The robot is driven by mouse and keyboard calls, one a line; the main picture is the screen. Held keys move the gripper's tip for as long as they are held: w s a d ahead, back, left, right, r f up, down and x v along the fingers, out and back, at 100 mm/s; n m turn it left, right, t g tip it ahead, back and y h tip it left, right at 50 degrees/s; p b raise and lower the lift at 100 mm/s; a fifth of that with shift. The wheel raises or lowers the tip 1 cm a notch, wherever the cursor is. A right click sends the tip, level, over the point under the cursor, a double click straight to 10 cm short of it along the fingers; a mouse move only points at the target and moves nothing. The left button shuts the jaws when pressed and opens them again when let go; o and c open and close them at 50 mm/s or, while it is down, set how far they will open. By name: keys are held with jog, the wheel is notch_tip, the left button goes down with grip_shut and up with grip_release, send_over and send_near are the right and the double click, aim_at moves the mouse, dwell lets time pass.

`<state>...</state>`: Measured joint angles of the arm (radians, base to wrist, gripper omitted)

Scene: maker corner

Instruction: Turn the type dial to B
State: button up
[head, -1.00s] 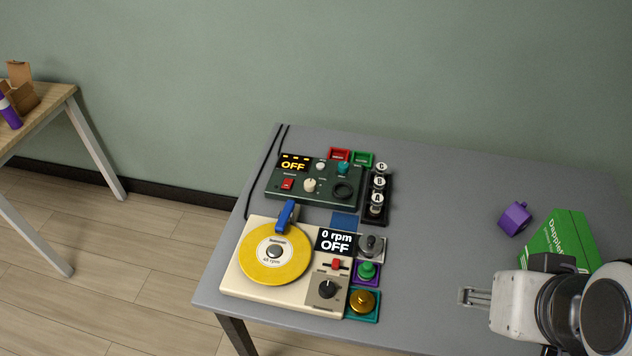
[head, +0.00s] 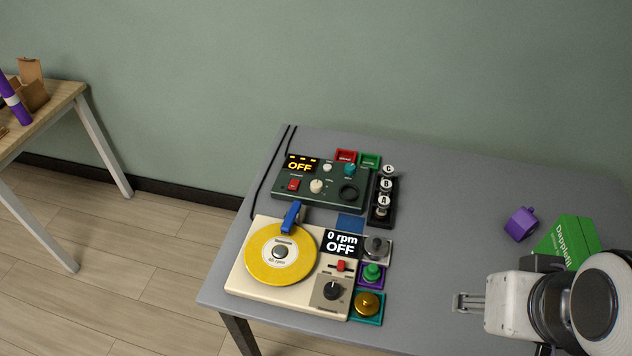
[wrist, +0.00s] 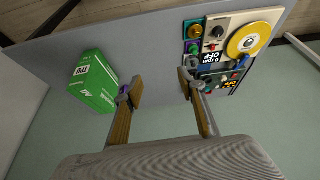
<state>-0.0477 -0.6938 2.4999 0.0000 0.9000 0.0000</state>
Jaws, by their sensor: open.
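A dark green control unit (head: 285,201) stands at the back left of the grey table. Its display reads OFF, and it carries a red switch (head: 294,184) and a cream dial (head: 316,186). A cream turntable unit (head: 250,290) in front has a yellow disc, a display reading 0 rpm OFF and a black dial (head: 333,289). The dial lettering is too small to read, so I cannot tell which is the type dial. My gripper (head: 460,302) is open and empty, right of both units and apart from them. Its spread fingers (wrist: 158,90) show in the wrist view.
A black stand (head: 381,220) holds posts marked A, B and C. Trays with a grey, a green and a gold knob (head: 368,303) line the turntable's right side. A purple block (head: 521,224) and green box (head: 569,240) lie at right. The table's middle is clear.

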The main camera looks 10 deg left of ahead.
jog(key=w+a+f+n+g, duration=0.1)
jog(key=w+a+f+g, duration=0.1)
jog(key=w+a, duration=0.1)
jog(key=m+t, duration=0.1)
jog(key=t, duration=0.1)
send_near(317, 183)
jog(key=shift+w+a+f, duration=0.2)
jog(key=shift+f, duration=0.05)
dwell(0.5)
jog(key=shift+f+m+g, duration=0.1)
jog(key=shift+m+g, duration=0.2)
jog(key=shift+x, duration=3.8)
jog(key=shift+w+d, duration=0.1)
jog(key=shift+d, duration=0.05)
